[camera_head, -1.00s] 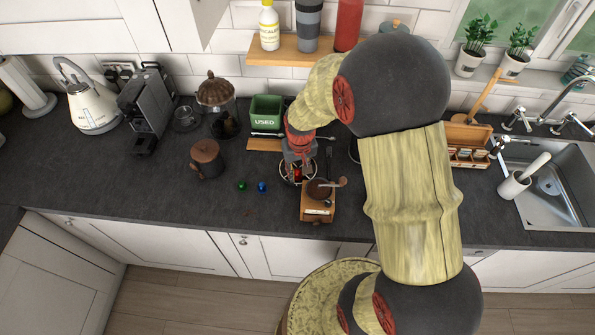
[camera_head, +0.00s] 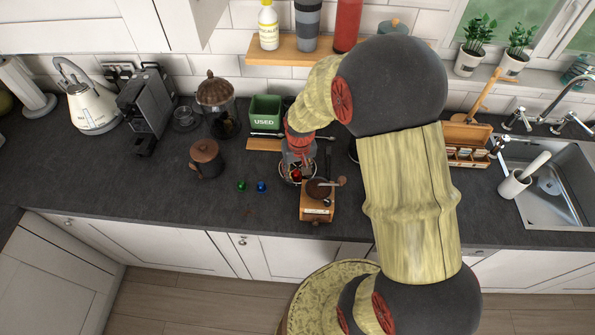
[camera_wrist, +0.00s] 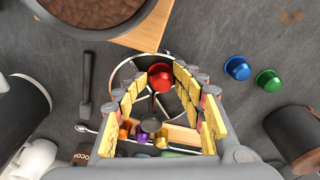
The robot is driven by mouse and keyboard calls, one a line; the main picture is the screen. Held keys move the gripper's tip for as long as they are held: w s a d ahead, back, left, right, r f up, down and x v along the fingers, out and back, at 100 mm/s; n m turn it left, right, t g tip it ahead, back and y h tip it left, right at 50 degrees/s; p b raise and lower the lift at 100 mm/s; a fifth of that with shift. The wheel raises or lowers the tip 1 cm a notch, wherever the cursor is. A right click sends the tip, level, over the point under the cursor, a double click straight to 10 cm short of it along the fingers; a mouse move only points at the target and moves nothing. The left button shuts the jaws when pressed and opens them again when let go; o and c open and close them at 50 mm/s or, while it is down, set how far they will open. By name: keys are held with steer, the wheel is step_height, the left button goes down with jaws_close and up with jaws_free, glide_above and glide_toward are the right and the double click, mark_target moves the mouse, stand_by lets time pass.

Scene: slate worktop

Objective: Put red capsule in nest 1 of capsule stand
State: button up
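The red capsule (camera_wrist: 160,77) is between the fingertips of my gripper (camera_wrist: 157,80) in the wrist view. A gap shows on its left; on its right the finger is very close, and contact is unclear. It shows as a small red spot in the head view (camera_head: 297,175). My gripper also shows there (camera_head: 298,172), pointing down. The fingers look open around the capsule. Below is a round wire ring with dark spokes and a dark central knob, apparently the capsule stand (camera_wrist: 117,80). My fingers hide part of it, and I cannot tell which nest the capsule is at.
A blue capsule (camera_head: 262,186) and a green capsule (camera_head: 241,186) lie left of my gripper. The wooden coffee grinder (camera_head: 317,208) stands close in front. A brown-lidded pot (camera_head: 206,158) is farther left. A green bin (camera_head: 266,112) is behind. The front-left counter is clear.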

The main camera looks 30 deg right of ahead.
steer(key=shift+o, duration=0.9)
steer(key=shift+s+a+f, duration=0.15)
steer(key=shift+s+f, duration=0.15)
steer(key=shift+f, duration=0.3)
steer(key=shift+w+r, duration=0.2)
steer(key=shift+r, duration=0.15)
steer(key=shift+r+p, duration=0.3)
step_height(320, 180, up, 13)
steer(key=s+p, duration=0.1)
steer(key=p, duration=0.1)
step_height(320, 180, up, 12)
steer(key=n+t, duration=0.1)
steer(key=t, duration=0.1)
glide_above(298, 182)
steer(key=s+a, duration=0.5)
steer(key=s, duration=0.1)
steer(key=s+a+r+t, duration=0.1)
steer(key=s+a+r, duration=0.1)
steer(key=s, duration=0.3)
steer(key=s+a+r+n+t, duration=0.1)
steer(key=s+a+r, duration=0.1)
steer(key=s+r, duration=0.2)
steer(key=shift+s+r, duration=0.2)
steer(key=shift+s, duration=0.5)
